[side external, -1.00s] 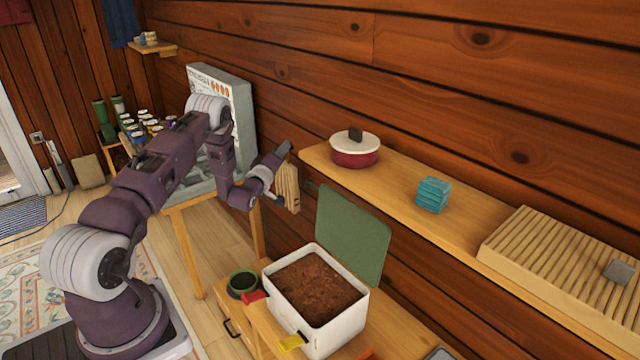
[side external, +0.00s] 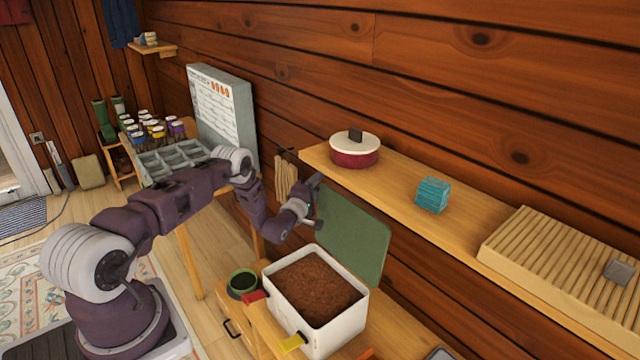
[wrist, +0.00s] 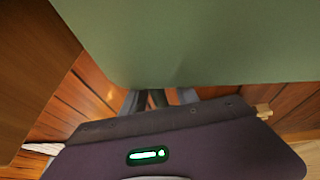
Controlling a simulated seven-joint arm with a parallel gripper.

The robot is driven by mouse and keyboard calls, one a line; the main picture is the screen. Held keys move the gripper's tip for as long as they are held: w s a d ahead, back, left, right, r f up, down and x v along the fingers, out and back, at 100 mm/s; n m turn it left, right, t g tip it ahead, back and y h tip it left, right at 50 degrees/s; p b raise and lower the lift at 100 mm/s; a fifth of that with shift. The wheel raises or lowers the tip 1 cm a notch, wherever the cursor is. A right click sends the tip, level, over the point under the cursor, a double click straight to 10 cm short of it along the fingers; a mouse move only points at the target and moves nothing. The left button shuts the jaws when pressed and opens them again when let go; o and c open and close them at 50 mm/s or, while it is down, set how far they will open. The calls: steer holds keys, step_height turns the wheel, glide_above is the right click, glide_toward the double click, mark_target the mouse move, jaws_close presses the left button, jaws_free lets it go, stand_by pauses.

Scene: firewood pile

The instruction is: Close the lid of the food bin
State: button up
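The food bin (side external: 340,326) is a white box filled with brown crumbly food, standing on a wooden cabinet. Its green lid (side external: 355,238) is raised, standing up at the bin's back side near the wall. My gripper (side external: 318,201) is at the lid's upper left edge, above the bin, with its fingers apart and nothing seen between them. In the wrist view the green lid (wrist: 190,40) fills the top middle and hides the tips of my gripper's fingers (wrist: 160,98). I cannot tell whether they touch the lid.
A wooden shelf (side external: 400,200) runs along the wall behind the lid, holding a red pot (side external: 355,155), a teal block (side external: 432,195) and a slatted rack (side external: 550,265). Gloves (side external: 285,178) hang behind my gripper.

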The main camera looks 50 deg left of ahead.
jaws_close()
stand_by(1.3)
